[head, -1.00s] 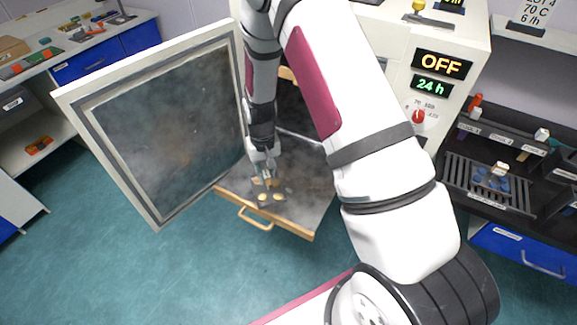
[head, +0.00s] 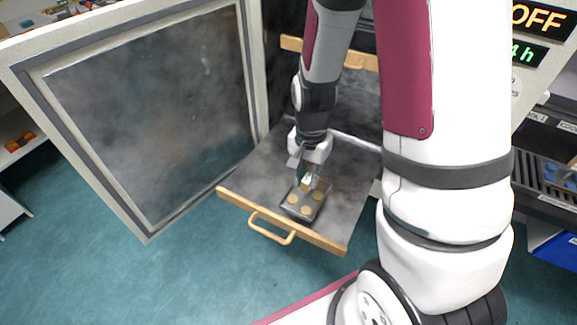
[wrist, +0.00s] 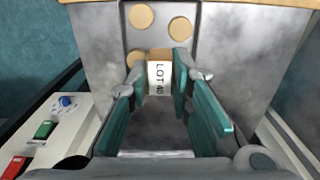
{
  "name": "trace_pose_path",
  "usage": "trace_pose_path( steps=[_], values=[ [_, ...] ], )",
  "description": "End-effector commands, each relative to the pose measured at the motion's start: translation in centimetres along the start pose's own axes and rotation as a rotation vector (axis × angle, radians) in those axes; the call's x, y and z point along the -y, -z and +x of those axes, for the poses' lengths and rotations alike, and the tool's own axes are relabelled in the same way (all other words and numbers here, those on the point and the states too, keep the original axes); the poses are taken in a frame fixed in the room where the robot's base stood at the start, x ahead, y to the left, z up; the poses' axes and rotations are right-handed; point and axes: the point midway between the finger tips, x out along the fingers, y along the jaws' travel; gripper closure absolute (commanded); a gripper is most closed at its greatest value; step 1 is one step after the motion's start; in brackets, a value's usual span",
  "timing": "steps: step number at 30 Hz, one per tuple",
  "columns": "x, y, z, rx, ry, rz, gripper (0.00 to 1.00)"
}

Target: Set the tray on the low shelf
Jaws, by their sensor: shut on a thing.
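The tray (head: 301,204) is small and dark with several round tan discs in it. It is over the front part of the low shelf (head: 345,195), a grey pulled-out board with a wooden front edge and handle. I cannot tell whether the tray touches the shelf. My gripper (head: 308,180) is shut on the tray's back end. The tray's underside is hidden.
A large open door (head: 150,110) stands to the left of the shelf. Another wooden-fronted shelf (head: 291,44) is higher up inside, partly behind my arm. A black rack (head: 560,175) is at the right. Open teal floor (head: 190,280) lies in front.

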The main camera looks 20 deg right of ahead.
Motion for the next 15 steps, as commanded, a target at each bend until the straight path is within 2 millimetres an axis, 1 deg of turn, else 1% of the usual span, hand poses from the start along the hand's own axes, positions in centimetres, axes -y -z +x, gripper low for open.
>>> trace_pose_path(
  steps=[1, 6, 12, 15],
  values=[
    [1.1, 0.2, 0.1, -0.001, 0.001, -0.005, 1.00],
    [5.2, 0.9, 0.5, -0.002, 0.001, -0.007, 1.00],
    [10.0, 1.8, 1.0, -0.002, 0.001, -0.007, 1.00],
    [12.0, 2.2, 1.2, -0.001, 0.001, -0.006, 1.00]
  ],
)
